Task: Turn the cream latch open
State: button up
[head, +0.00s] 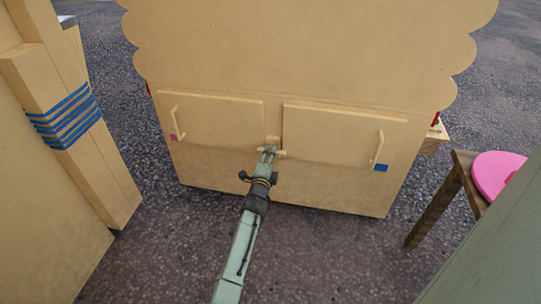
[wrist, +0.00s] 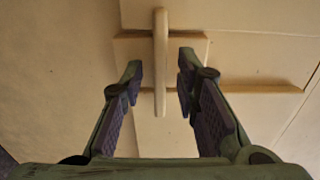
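The cream latch (head: 272,139) sits on the front of the cream stall, between two door panels and near their lower inner corners. In the wrist view the latch (wrist: 160,60) is a slim rounded bar, upright in the picture, crossing in front of a flat cream strip (wrist: 130,45). My gripper (head: 268,150) is at the latch and partly covers it in the head view. In the wrist view my gripper (wrist: 160,68) is open, one finger on each side of the bar, with a visible gap on both sides. The bar's lower end reaches between the fingers.
The left door (head: 212,120) has a cream handle and a pink tag; the right door (head: 343,135) has a cream handle and a blue square. A cream post with blue bands (head: 65,118) stands left. A wooden stool (head: 440,205) with a pink disc (head: 497,174) stands right.

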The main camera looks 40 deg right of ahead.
grip_shut()
jog(key=shift+n, duration=0.4)
jog(key=shift+n+b, duration=0.5)
jog(key=shift+n, duration=8.1)
jog(key=shift+o, duration=0.6)
grip_release()
